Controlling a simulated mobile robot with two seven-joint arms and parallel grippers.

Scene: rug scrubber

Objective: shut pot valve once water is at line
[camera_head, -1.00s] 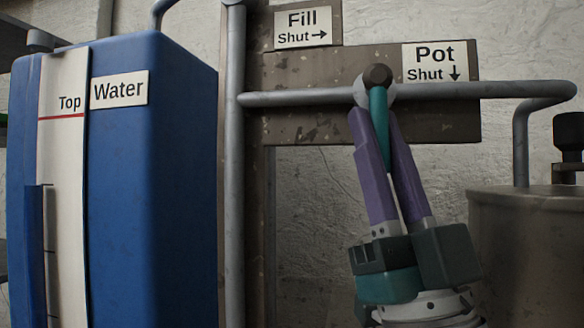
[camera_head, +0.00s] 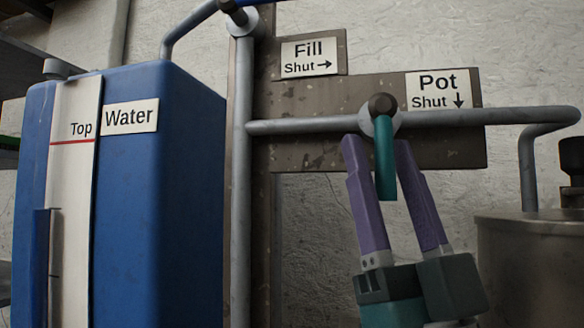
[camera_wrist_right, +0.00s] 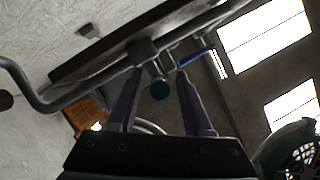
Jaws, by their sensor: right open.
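The pot valve (camera_head: 381,108) sits on the horizontal pipe, left of the "Pot Shut ↓" sign (camera_head: 438,91). Its teal handle (camera_head: 386,165) points straight down, as the sign's arrow does. My right gripper (camera_head: 376,142) is open, with one purple finger on each side of the handle. In the right wrist view the handle's teal end (camera_wrist_right: 159,90) shows between the fingers, with gaps on both sides. The blue water tank (camera_head: 180,190) has a white gauge strip (camera_head: 76,185) with a red "Top" line (camera_head: 72,142). A blue column (camera_head: 41,265) beside the strip ends below that line. My left gripper is not in view.
The "Fill Shut →" sign (camera_head: 310,55) hangs above. The fill valve (camera_head: 242,20) is at the top edge, its handle mostly cut off. A grey metal pot (camera_head: 530,265) stands at the lower right under the bent pipe. A vertical pipe (camera_head: 242,190) runs beside the tank.

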